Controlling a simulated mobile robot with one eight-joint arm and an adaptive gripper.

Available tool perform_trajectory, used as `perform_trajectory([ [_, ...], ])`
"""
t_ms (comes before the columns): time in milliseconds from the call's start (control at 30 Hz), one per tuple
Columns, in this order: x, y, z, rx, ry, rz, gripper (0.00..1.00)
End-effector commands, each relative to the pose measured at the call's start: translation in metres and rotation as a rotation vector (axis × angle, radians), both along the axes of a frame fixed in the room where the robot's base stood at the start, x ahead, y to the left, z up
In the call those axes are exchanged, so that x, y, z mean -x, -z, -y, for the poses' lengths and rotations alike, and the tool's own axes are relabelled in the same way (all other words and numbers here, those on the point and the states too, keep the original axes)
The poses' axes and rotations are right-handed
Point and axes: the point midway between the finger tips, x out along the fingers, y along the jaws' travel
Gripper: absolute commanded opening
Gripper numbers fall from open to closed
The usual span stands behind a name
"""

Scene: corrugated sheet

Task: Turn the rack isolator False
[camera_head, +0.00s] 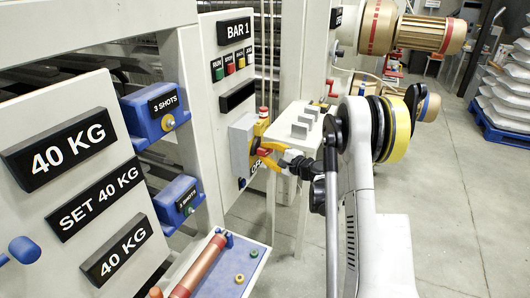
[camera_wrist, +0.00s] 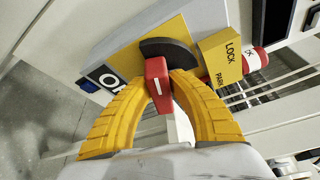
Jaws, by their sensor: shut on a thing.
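The rack isolator is a grey box (camera_head: 240,145) with a yellow face on the front of the white cabinet. It also fills the upper middle of the wrist view (camera_wrist: 180,30). Its red handle (camera_wrist: 157,85) has a white mark and sits by a dark curved plate. My gripper (camera_wrist: 166,78) has its yellow fingers on both sides of the red handle, shut on it. In the head view my gripper (camera_head: 266,149) reaches the isolator from the right and partly hides it. A dark label starting with "O" (camera_wrist: 107,79) is partly covered.
A yellow "LOCK PARK" block (camera_wrist: 222,58) sits close beside the handle. A white shelf with grey blocks (camera_head: 302,122) stands behind my gripper. Open floor (camera_head: 450,220) lies at right.

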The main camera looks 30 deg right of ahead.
Motion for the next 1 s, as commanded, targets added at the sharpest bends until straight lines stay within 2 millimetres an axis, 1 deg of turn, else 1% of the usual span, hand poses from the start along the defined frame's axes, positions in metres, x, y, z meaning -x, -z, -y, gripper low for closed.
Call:
perform_trajectory([
  [200, -0.0002, 0.0015, -0.0007, 0.125, -0.001, 0.099, 0.0],
  [467, -0.0002, 0.0022, -0.0007, 0.221, -0.001, 0.173, 0.0],
  [700, -0.0001, 0.0022, -0.0007, 0.256, -0.001, 0.2, 0.0],
  [1000, -0.0002, 0.0021, -0.0005, 0.259, -0.001, 0.203, 0.0],
])
